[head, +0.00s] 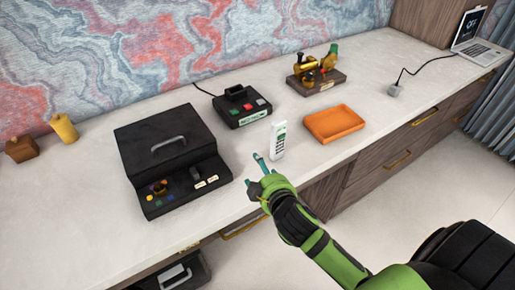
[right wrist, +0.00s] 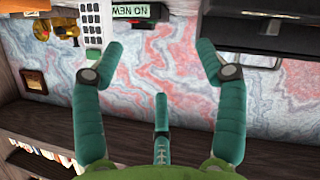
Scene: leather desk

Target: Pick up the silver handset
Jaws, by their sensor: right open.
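The silver handset (head: 278,140) stands upright on the pale desk, its keypad facing the front edge. In the right wrist view the handset (right wrist: 91,24) shows at the top, left of centre, partly cut off by the frame edge. My right gripper (head: 256,170) is open and empty, just in front and to the left of the handset in the head view. Its teal fingers (right wrist: 160,48) are spread wide in the right wrist view, with the handset beyond and to the left of the gap between them. I see no contact. My left gripper is not in view.
A black answering machine (head: 241,105) stands behind the handset. An orange tray (head: 334,123) lies to its right, a large black console (head: 170,155) to its left. A gold ornament on a base (head: 316,72) stands farther back. The desk's front edge is close to my gripper.

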